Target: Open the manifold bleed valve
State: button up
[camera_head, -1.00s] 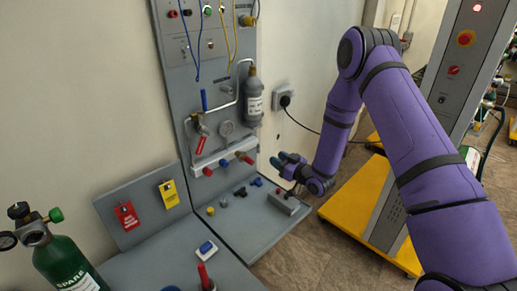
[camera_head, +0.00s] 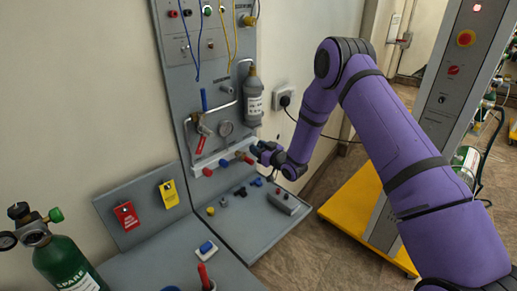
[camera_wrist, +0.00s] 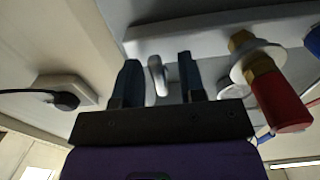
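The manifold (camera_head: 215,160) is a pale bar low on the grey panel, with red, blue and red knobs along its front. It also shows at the top of the wrist view (camera_wrist: 200,38). My gripper (camera_head: 257,150) is at the manifold's right end, beside the right red knob (camera_head: 245,158). In the wrist view its two dark fingers (camera_wrist: 158,62) are apart. A small pale lever-like part (camera_wrist: 157,78), possibly the bleed valve, shows between them; contact cannot be told. The red knob on a brass fitting (camera_wrist: 282,105) is right of the fingers.
A grey cylinder (camera_head: 253,98) hangs above my gripper, and a wall socket with a black cable (camera_head: 284,98) is to its right. A grey shelf with small parts (camera_head: 235,225) lies below. A yellow-based cabinet (camera_head: 345,225) stands right.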

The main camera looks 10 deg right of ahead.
grip_shut()
